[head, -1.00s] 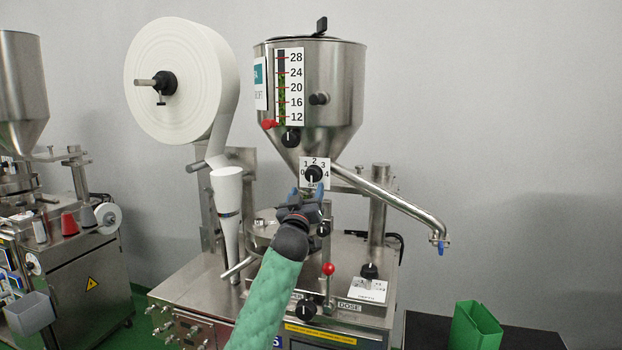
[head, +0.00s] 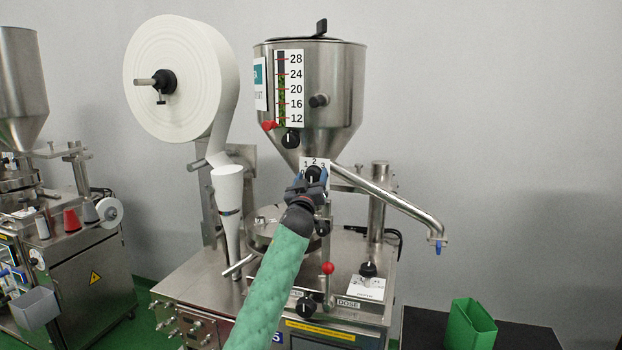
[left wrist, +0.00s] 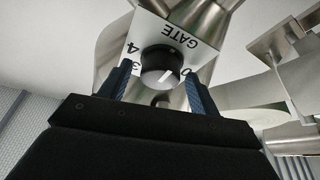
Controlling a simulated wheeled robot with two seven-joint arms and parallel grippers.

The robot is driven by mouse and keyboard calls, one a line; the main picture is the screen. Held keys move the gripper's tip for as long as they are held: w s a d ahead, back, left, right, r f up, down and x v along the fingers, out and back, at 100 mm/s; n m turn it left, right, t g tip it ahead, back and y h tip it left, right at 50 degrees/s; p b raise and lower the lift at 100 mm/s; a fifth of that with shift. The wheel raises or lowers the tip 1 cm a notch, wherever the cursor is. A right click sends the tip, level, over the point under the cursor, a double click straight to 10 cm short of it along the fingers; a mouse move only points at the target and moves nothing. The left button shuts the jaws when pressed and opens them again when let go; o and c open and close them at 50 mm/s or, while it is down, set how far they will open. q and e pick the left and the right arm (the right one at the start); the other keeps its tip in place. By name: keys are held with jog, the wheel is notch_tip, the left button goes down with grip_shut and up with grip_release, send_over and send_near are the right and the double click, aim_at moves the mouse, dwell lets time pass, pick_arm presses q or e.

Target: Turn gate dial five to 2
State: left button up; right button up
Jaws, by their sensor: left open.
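The gate dial (head: 314,174) is a black knob with a white pointer line, on a white plate with numbers, low on the front of the steel hopper (head: 335,90). In the left wrist view the dial (left wrist: 161,66) sits between the two blue fingers, and its plate (left wrist: 175,35) reads GATE upside down. My left gripper (head: 311,181) is open, with its fingers on either side of the dial; I cannot tell if they touch it. In the head view the gripper hides the lower part of the plate. My right gripper is not in view.
A steel chute (head: 395,205) slopes down to the right of the dial. A white paper roll (head: 185,75) hangs at left. A green container (head: 471,325) stands on the black table at lower right.

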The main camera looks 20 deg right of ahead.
pick_arm(q)
jog(key=c, duration=1)
jog(key=shift+o, duration=0.2)
